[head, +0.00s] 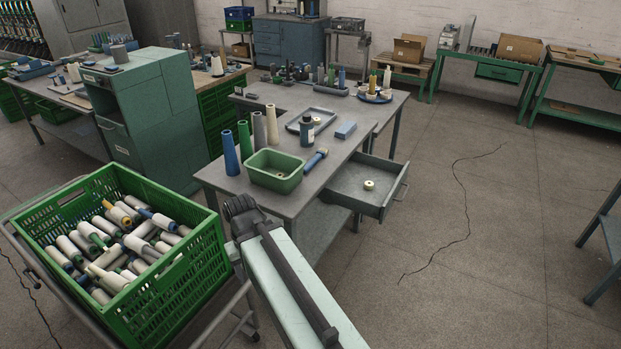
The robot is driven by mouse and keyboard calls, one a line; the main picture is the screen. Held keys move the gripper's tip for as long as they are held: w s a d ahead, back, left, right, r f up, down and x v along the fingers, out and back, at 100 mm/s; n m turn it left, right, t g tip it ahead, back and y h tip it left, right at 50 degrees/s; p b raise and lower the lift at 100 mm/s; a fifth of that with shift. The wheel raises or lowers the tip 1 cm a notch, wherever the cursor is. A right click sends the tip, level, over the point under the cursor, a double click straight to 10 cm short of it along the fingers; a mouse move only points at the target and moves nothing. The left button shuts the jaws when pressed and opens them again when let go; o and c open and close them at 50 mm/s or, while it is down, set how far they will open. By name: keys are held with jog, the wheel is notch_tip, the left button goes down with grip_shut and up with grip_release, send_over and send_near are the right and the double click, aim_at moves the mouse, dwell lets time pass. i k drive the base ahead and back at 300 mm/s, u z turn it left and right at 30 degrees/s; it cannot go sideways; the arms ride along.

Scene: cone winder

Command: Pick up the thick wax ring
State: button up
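A small cream ring (369,185) with a dark centre lies flat in the open grey drawer (343,195) at the right side of the workbench. Another small pale ring (281,174) lies inside the green tub (262,181) at the bench's front, partly hidden by its wall. Both look like wax rings; I cannot tell which is thicker. My arm rises from the bottom middle to a dark joint just in front of the bench. I see no gripper fingers, and neither ring is being touched.
The grey workbench (232,184) also holds blue, green and grey cones, a dark bottle (307,130), a tray and a blue-handled tool (315,159). A green crate (203,262) full of bobbins stands on a cart at left. The floor right of the drawer is clear.

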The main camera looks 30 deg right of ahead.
aim_at(369, 185)
jog(key=u, duration=3.1)
jog(key=k, duration=2.3)
jog(key=z, duration=1)
